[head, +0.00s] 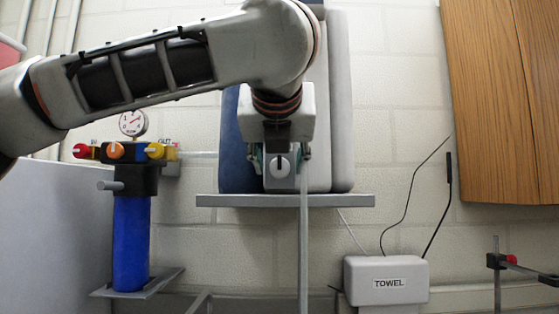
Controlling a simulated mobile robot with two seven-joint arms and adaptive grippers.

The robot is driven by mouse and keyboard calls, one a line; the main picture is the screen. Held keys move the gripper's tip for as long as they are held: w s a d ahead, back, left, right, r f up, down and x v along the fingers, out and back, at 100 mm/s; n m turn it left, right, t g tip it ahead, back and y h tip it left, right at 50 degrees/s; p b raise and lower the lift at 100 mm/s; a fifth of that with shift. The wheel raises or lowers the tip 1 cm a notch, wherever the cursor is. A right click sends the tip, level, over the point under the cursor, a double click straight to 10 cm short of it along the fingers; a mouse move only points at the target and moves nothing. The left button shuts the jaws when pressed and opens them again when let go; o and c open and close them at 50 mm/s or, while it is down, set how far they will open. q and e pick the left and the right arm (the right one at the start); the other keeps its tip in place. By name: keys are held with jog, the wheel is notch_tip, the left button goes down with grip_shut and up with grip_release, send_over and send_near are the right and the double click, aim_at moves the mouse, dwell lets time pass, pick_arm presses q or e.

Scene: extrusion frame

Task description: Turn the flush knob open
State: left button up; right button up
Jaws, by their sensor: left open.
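My left arm reaches in from the left, and its left gripper (280,162) points at the front of a blue and white unit on a shelf. The wrist hides the upper front of the unit. No readable label names the flush knob. A filter with a blue housing (132,240) at the left carries red (80,151), orange (116,151) and yellow (155,151) knobs. My right gripper is not in view.
The grey shelf (345,200) runs under the unit. A gauge (132,123) tops the filter. A white box marked TOWEL (386,281) sits below right with cables above it. A wooden cabinet (505,100) fills the upper right. The wall between is clear.

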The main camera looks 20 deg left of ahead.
pick_arm(q)
jog(key=c, duration=1.1)
jog(key=shift+o, duration=0.2)
